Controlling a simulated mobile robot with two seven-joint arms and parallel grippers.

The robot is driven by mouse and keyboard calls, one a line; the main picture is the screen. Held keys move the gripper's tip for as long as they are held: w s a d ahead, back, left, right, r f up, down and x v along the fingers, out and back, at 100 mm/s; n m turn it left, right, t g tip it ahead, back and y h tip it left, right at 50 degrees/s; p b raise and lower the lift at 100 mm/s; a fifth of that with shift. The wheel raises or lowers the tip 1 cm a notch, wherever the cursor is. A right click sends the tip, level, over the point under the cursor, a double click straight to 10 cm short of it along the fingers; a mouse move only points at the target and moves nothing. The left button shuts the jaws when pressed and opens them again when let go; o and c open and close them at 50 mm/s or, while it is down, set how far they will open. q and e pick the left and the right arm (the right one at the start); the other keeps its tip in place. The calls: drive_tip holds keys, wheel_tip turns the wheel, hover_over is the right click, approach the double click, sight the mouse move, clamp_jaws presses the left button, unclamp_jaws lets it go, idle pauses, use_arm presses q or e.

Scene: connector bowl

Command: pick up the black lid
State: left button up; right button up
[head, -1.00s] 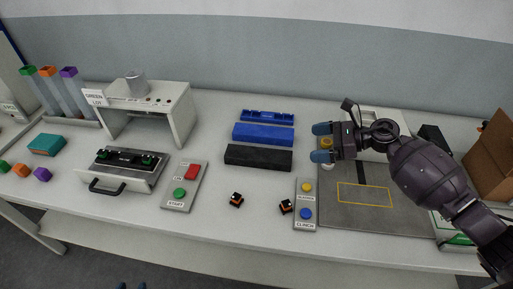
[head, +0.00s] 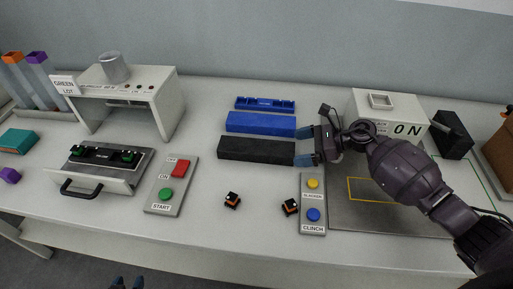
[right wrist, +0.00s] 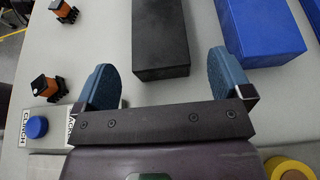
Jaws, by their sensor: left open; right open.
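The black lid (head: 257,150), a long dark bar, lies on the table in front of the blue lid (head: 261,123). My right gripper (head: 305,146) is open and empty at the lid's right end. In the right wrist view, the near end of the black lid (right wrist: 160,45) lies ahead, between the lines of the two spread blue fingers (right wrist: 164,82), and neither finger visibly touches it. My left gripper (head: 128,283) shows only its blue fingertips at the bottom edge of the head view, apart and empty, far from the lid.
A blue tray (head: 265,104) lies behind the blue lid. Two small black-orange connectors (head: 232,200) and a button panel (head: 313,203) lie in front of the black lid. A START panel (head: 172,185) stands left. A white box (head: 388,112) is behind my right arm.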

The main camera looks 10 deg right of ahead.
sight(289, 149)
drive_tip(key=x, duration=0.4)
drive_tip(key=c, duration=1)
